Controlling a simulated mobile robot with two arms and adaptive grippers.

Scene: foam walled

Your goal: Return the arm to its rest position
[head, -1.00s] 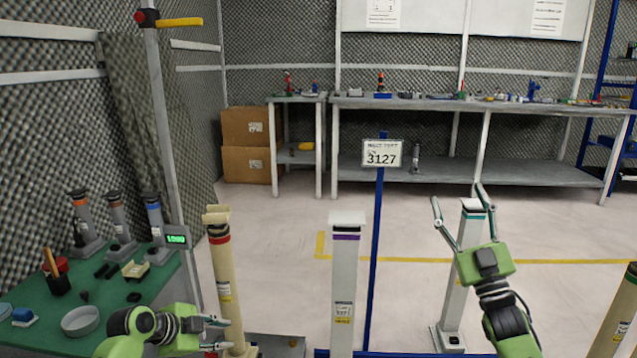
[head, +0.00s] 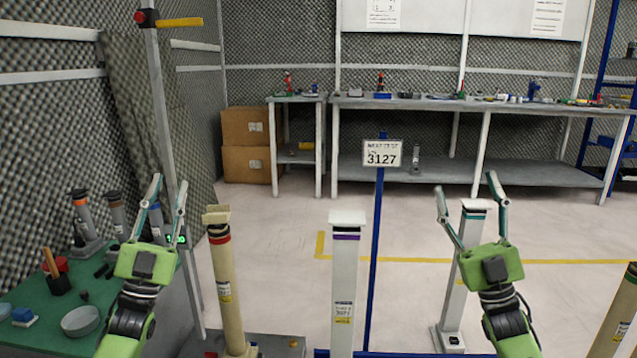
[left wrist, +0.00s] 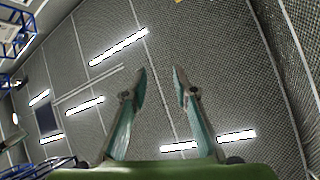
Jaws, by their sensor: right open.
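My left gripper (head: 165,205) is raised in the head view, above the right side of the green-topped table. Its fingers point up and stand apart, with nothing between them. The left wrist view shows the same open fingers (left wrist: 158,85) against the mesh wall and ceiling lights. My right gripper (head: 468,212) is also raised with its fingers apart and empty, in front of a white post with a teal band (head: 455,285). Whether it touches that post cannot be told.
The green table (head: 50,310) at left holds a grey bowl (head: 81,321), a black cup (head: 59,284) and several upright tools. A beige post (head: 222,275) and a white post with a purple band (head: 345,275) stand between my arms. A sign (head: 382,153) stands behind.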

